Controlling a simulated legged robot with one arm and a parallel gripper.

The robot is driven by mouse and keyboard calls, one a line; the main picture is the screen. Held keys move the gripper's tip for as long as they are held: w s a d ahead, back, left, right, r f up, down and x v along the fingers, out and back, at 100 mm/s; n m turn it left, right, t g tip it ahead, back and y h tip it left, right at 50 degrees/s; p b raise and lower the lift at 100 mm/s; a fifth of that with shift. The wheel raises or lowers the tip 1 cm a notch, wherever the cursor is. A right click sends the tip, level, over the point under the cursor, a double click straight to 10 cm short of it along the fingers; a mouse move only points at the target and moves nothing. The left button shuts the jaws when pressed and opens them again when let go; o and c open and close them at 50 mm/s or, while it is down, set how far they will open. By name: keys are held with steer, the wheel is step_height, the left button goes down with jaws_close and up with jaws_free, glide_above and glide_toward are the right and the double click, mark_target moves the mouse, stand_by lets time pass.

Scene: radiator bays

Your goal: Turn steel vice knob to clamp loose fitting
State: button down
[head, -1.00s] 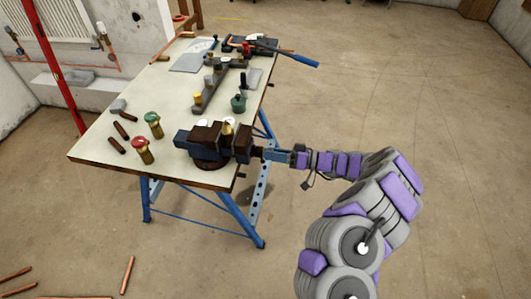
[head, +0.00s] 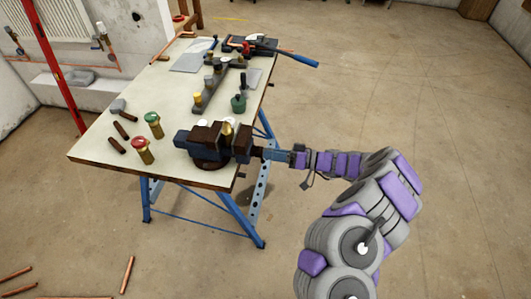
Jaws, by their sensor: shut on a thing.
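The vice (head: 208,143), with dark brown jaws and a blue-grey body, is mounted at the near right corner of the workbench. A small brass and white fitting (head: 228,127) shows at its jaws; whether it is gripped tightly I cannot tell. My gripper (head: 268,153) reaches in from the right and is shut on the steel vice knob at the right end of the vice. The knob itself is mostly hidden by my fingers.
The pale workbench top (head: 100,150) carries a red-capped valve (head: 140,150), a green-capped valve (head: 153,124) and a hammer (head: 119,108). A dark rack (head: 215,90) with fittings stands behind the vice. Blue bench legs (head: 245,225) are below. The floor at right is clear.

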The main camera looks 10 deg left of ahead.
steer(key=m+p, duration=0.9)
steer(key=m, duration=2.2)
steer(key=shift+f+p, duration=0.1)
steer(key=shift+p, duration=0.3)
steer(key=c, duration=1.2)
jaws_free()
steer(key=shift+o, duration=1.2)
steer(key=shift+d, duration=0.3)
